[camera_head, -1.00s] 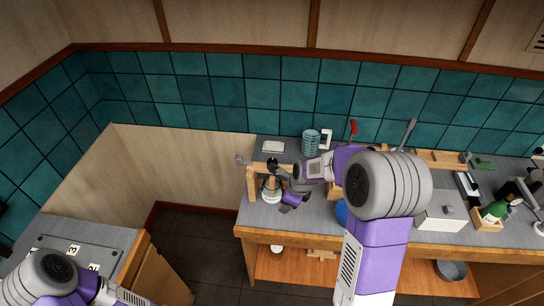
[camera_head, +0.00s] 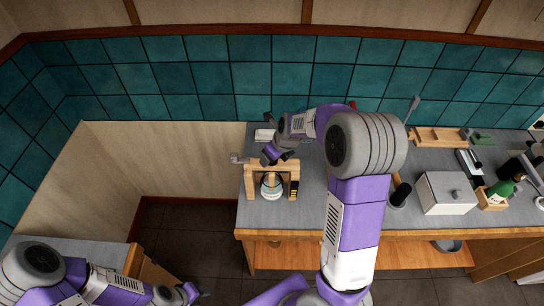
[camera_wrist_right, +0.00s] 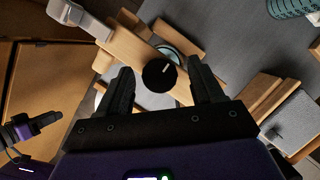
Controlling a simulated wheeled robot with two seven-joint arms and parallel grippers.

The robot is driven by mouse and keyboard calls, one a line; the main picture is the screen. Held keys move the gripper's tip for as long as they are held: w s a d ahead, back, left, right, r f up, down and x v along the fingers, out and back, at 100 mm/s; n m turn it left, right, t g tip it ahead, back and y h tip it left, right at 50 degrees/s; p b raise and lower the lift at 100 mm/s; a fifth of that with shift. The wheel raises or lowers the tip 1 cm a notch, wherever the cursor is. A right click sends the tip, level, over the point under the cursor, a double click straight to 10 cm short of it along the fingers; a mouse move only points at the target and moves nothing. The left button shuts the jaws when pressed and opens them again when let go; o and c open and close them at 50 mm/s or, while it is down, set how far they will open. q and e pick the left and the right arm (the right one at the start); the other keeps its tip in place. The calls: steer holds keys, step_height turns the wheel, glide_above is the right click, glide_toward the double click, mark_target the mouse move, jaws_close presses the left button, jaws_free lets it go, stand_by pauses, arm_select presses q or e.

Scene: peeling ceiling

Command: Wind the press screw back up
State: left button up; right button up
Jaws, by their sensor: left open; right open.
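The wooden press (camera_head: 250,182) stands near the left end of the counter, with a pale round vessel (camera_head: 271,187) inside its frame. The screw's round black knob (camera_wrist_right: 159,75) with a white mark shows in the right wrist view, on top of the beam; my right gripper hides it in the head view. My right gripper (camera_head: 277,157) is above the press. In its wrist view its open fingers (camera_wrist_right: 163,88) stand on either side of the knob, apart from it. My left gripper (camera_head: 192,292) is open and empty at the lower left, away from the press.
A grey clamp (camera_head: 238,159) sticks out at the press's left. A white box (camera_head: 445,193), a green bottle (camera_head: 503,187) and a wooden rack (camera_head: 438,137) stand farther right. The tiled wall (camera_head: 200,78) closes the back. Floor is free left of the counter.

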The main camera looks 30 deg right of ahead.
steer(key=shift+s, duration=0.25)
steer(key=shift+w+f, duration=0.1)
steer(key=shift+w, duration=0.1)
steer(key=shift+c, duration=1.1)
steer(key=c, duration=0.8)
arm_select(q)
steer(key=shift+s, duration=0.15)
arm_select(e)
steer(key=shift+n, duration=0.3)
